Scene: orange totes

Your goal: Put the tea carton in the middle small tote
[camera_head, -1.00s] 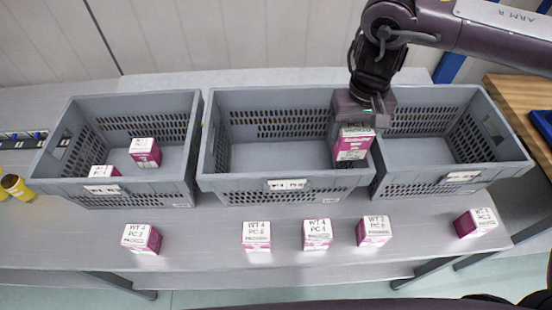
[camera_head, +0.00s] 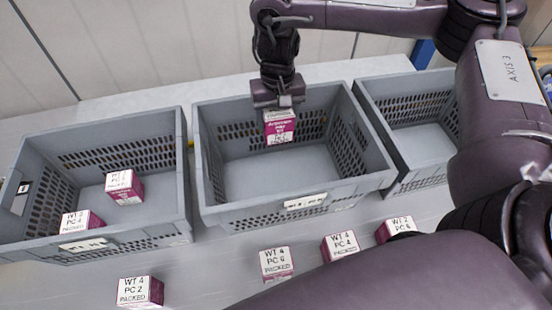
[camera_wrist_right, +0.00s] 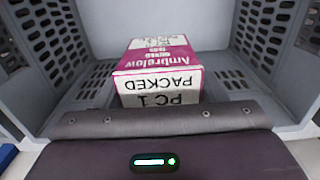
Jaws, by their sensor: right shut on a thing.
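The tea carton (camera_head: 279,128) is a small pink and white box. My right gripper (camera_head: 278,102) is shut on it and points down over the back part of the middle tote (camera_head: 330,198). The carton hangs above the tote's floor, in front of the back wall. In the right wrist view the carton (camera_wrist_right: 158,60) shows "Ambrelow" and "PC 1 PACKED", with the grey tote walls around it. The middle tote is grey, slatted and otherwise looks empty. My left gripper is not in view.
A left grey tote (camera_head: 150,238) holds two pink and white cartons (camera_head: 124,186). A right grey tote (camera_head: 415,182) looks empty where visible. Several similar cartons (camera_head: 276,263) stand on the table in front. My own dark arm links cover the lower right.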

